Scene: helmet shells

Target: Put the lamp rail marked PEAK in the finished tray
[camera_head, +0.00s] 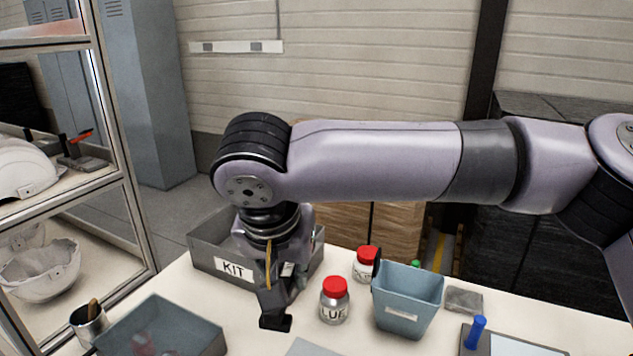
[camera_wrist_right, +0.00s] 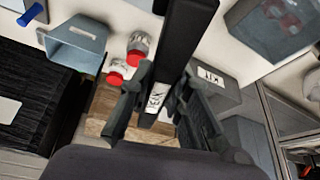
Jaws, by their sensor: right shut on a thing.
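My right gripper (camera_head: 274,295) points down over the table in front of the KIT box. It is shut on a long black rail (camera_wrist_right: 183,40), which runs away between the fingers in the right wrist view. A white label on the rail (camera_wrist_right: 156,96) is partly covered; only letters like "EA" read. In the head view, only the rail's dark end (camera_head: 275,322) shows clearly below the fingers. A blue-grey tray (camera_head: 208,338) at the lower left holds something clear and reddish. I see no finished marking on it. My left gripper is not in view.
The grey KIT box (camera_head: 207,262) stands behind my gripper. Red-lidded jars (camera_head: 334,302) and a blue bin (camera_head: 408,301) stand to the right. A cup (camera_head: 90,322) is at the left, beside a shelf (camera_head: 140,225) with helmet shells.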

